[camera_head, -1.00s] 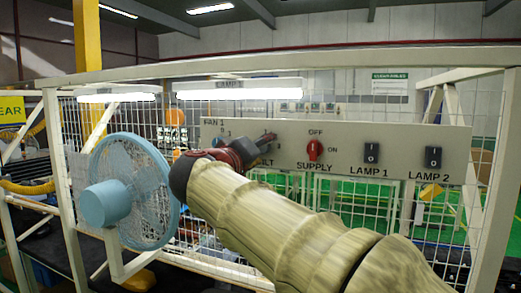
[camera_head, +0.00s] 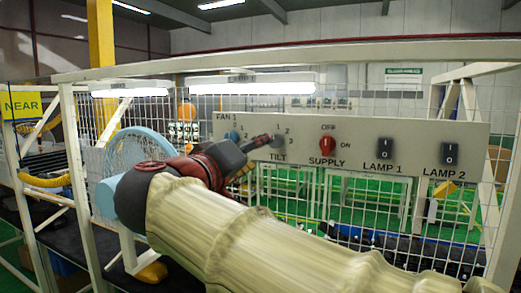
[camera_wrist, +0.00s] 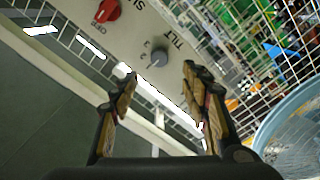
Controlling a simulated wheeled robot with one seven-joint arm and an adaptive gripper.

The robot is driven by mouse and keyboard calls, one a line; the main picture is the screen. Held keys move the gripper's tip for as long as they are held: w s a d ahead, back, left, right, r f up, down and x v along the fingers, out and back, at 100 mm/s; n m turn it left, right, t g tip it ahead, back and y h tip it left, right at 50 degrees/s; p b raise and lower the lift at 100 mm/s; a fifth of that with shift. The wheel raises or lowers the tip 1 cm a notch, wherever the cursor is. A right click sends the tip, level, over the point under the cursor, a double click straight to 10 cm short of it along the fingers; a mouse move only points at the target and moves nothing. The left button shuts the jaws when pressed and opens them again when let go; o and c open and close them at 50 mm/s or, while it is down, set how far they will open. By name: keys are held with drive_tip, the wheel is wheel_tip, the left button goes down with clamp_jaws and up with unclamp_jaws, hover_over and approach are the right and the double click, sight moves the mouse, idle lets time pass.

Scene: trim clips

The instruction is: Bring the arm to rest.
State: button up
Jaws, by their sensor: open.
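My gripper (camera_head: 258,143) is open and empty in front of the switch panel, near the grey TILT knob. In the wrist view, its two fingers (camera_wrist: 160,90) stand wide apart with the TILT knob (camera_wrist: 159,58) beyond them, apart from both tips. My arm reaches in from the lower right of the head view and covers part of the fan.
The beige panel (camera_head: 440,130) also bears a red SUPPLY knob (camera_head: 327,146) and black LAMP 1 (camera_head: 385,150) and LAMP 2 (camera_head: 450,154) switches. A light-blue fan (camera_head: 131,152) stands left. White frame posts and wire mesh surround the panel.

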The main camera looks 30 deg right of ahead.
drive_tip(key=shift+s+a, duration=0.25)
drive_tip(key=shift+a, duration=0.05)
idle(0.4)
drive_tip(key=a+f+n+g+y, duration=0.1)
drive_tip(key=a+f+n+y, duration=0.15)
drive_tip(key=f, duration=0.85)
drive_tip(key=a+f+n+g+y, duration=0.1)
drive_tip(key=a+f+n+y, duration=0.2)
drive_tip(key=f, duration=0.8)
drive_tip(key=s+f+m+g+y+b, duration=0.1)
drive_tip(key=s+f+y+b, duration=0.2)
drive_tip(key=s+f, duration=0.3)
drive_tip(key=s+a+f+m+g+y+b, duration=0.1)
drive_tip(key=s+f, duration=0.6)
drive_tip(key=f, duration=0.7)
drive_tip(key=s+f+m+g+y+b, duration=0.1)
drive_tip(key=s+f+y+b, duration=0.3)
drive_tip(key=f, duration=0.6)
drive_tip(key=shift+s+a+m+y+b, duration=0.35)
drive_tip(key=shift+s+m+b, duration=0.5)
drive_tip(key=shift+s, duration=0.85)
